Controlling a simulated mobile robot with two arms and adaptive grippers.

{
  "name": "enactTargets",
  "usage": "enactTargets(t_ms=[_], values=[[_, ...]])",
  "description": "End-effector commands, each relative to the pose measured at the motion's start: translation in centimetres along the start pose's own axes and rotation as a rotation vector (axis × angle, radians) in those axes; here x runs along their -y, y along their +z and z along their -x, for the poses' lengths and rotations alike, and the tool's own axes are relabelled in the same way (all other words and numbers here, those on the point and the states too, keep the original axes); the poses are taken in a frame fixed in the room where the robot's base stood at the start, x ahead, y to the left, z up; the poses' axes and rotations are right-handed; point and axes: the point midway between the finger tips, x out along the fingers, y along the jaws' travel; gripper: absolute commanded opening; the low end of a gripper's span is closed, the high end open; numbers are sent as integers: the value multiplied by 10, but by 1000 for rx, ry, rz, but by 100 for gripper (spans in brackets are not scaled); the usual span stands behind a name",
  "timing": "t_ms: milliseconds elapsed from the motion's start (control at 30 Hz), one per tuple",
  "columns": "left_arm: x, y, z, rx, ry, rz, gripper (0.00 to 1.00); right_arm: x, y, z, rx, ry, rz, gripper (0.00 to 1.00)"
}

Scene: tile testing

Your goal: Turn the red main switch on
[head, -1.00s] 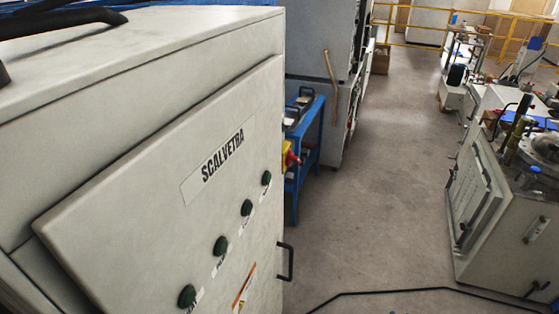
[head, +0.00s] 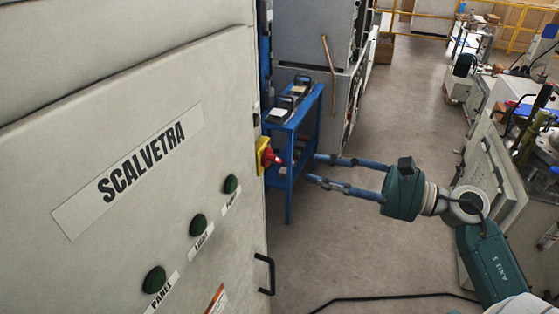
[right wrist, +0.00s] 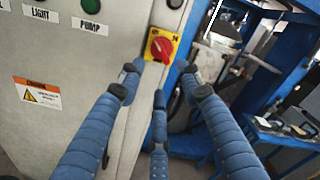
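The red main switch (head: 273,158) is a red knob on a yellow plate on the narrow side of the grey SCALVETRA cabinet (head: 60,170). In the right wrist view the switch (right wrist: 161,48) is at the upper middle; I cannot tell its setting for sure. My right gripper (head: 311,169) is open and empty, its blue fingers spread and pointing at the switch, a short gap to its right. In the right wrist view the gripper's fingers (right wrist: 162,82) reach toward the knob from below, with no visible contact. My left gripper is not in view.
Green buttons (head: 197,225) and a black handle (head: 267,275) sit on the cabinet. A blue workbench (head: 300,110) with items stands just behind the switch. A black cable (head: 390,296) lies on the floor. Open floor (head: 410,90) extends behind my right arm; machines line the right.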

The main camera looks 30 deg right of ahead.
Motion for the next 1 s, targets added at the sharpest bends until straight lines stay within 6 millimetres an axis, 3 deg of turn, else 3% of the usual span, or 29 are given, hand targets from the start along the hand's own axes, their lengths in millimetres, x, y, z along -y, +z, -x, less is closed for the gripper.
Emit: enactTargets(t_ms=[200,400,600,867,1000], values=[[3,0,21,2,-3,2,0,5,4,-43,4,-3,-3,35],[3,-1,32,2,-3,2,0,4,2,-74,3,-4,-5,35],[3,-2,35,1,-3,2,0,2,1,-86,1,-3,-5,35],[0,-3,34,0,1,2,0,1,0,-87,1,-3,-6,35],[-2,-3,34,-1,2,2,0,1,0,-87,1,-3,-6,8]])
